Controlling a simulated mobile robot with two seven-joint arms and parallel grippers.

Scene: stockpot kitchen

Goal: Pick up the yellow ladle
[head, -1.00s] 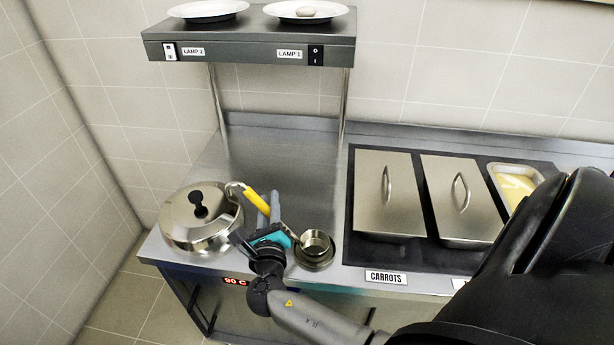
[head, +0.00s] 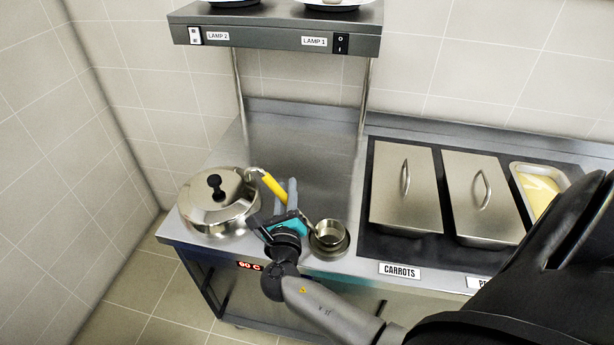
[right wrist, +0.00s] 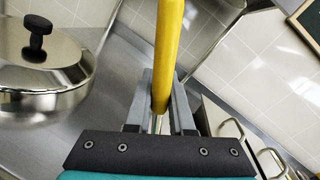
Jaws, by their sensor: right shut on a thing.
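The yellow ladle has a yellow handle (head: 272,186) with a bent metal hook at its upper left end. A metal stem runs toward a small steel cup (head: 329,232), which looks like its bowl, in a round dark-rimmed holder on the counter. The handle leans toward the stockpot. My right gripper (head: 287,190) is shut on the ladle near the lower end of the handle. In the right wrist view, the handle (right wrist: 168,45) stands between the two grey fingers (right wrist: 161,95). My left gripper is not in view.
A lidded steel stockpot (head: 217,210) stands close left of the handle. To the right are lidded pans (head: 405,190) and an open pan (head: 540,188) with yellow food. The lamp shelf (head: 275,38) hangs above on posts. The counter behind the ladle (head: 300,150) is clear.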

